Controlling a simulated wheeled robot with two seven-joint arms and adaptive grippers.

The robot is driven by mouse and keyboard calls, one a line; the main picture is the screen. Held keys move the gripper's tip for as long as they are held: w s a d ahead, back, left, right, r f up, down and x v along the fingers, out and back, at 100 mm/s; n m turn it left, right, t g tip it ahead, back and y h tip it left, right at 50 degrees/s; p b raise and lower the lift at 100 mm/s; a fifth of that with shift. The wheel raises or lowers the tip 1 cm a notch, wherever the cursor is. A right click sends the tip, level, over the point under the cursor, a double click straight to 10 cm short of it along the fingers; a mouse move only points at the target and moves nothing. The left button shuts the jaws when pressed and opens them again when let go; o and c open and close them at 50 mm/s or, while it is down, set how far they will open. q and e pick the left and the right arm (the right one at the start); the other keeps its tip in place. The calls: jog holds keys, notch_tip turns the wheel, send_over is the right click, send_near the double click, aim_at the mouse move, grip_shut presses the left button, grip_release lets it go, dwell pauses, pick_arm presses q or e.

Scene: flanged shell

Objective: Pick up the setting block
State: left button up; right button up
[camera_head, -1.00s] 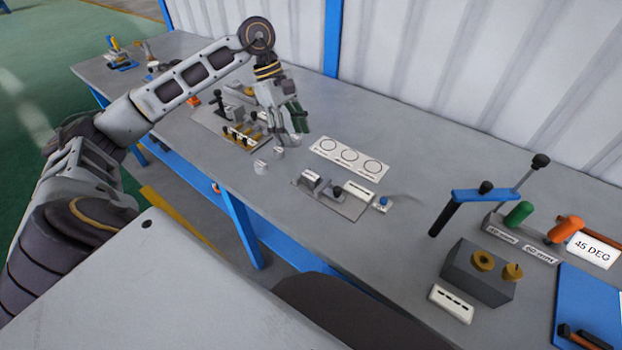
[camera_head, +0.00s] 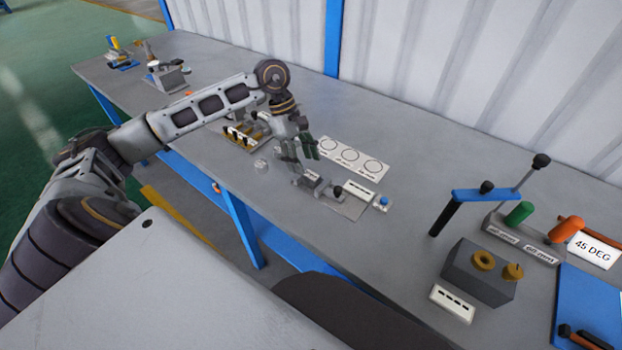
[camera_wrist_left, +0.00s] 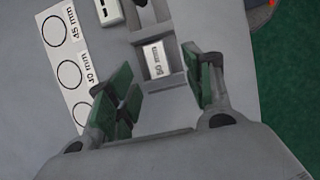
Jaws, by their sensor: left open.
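A pale block marked "50 mm" (camera_wrist_left: 155,61), which looks like the setting block, sits in a grey fixture (camera_wrist_left: 166,81) in the left wrist view. The block also shows in the head view (camera_head: 311,181), partly hidden by my gripper. My left gripper (camera_head: 299,164) is open, with green finger pads, just above the left end of the fixture. In the left wrist view the gripper (camera_wrist_left: 159,75) has its fingers on either side of the block's line, apart from it. I cannot tell the exact height gap. My right gripper is not in view.
A white card with several circles (camera_head: 353,157) lies behind the fixture. A dark block with brass rings (camera_head: 478,277) and a blue-handled tool (camera_head: 487,193) are at the right.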

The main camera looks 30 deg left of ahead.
aim_at(311, 175)
pick_arm(q)
jog(key=shift+d+f, duration=0.1)
jog(key=shift+x, duration=2.45)
jog(key=shift+w+d, duration=0.15)
jog(key=shift+w, duration=0.05)
jog(key=shift+c, duration=0.4)
grip_shut()
notch_tip(311, 175, up, 10)
